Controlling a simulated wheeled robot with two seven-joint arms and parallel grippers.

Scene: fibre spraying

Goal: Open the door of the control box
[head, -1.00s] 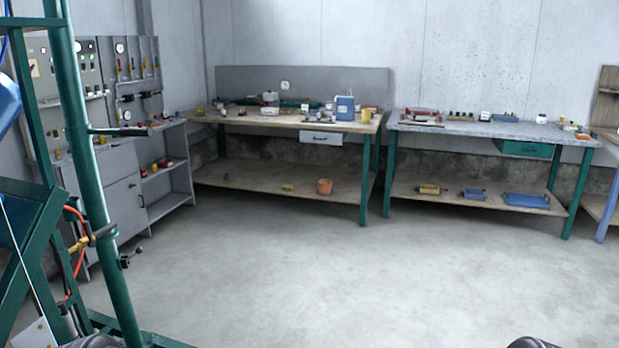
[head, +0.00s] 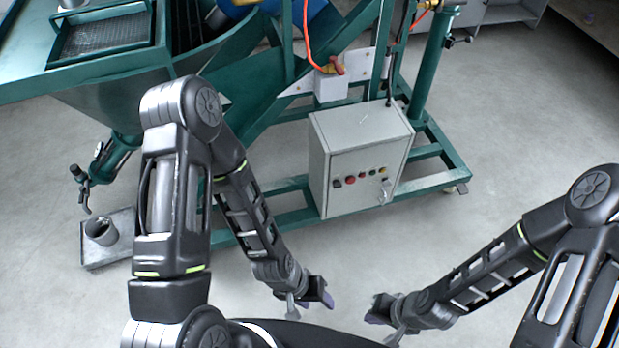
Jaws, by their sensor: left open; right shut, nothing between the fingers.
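The control box (head: 345,128) is a light grey metal box on the green machine frame, at the centre right of the head view. Its door (head: 352,188) faces me and looks shut, with a row of coloured buttons (head: 362,178) and a small silver latch or key (head: 384,190) near its right edge. My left gripper (head: 324,300) is below the box in the picture, open and apart from it. My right gripper (head: 372,312) is just to the right of it, shut and empty, also apart from the box.
The green machine frame (head: 440,140) surrounds the box, with an orange hose (head: 308,40) above. A green hopper (head: 100,105) stands at the upper left, and a small grey cup (head: 101,231) sits on a plate below it. Bare concrete floor (head: 500,130) lies to the right.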

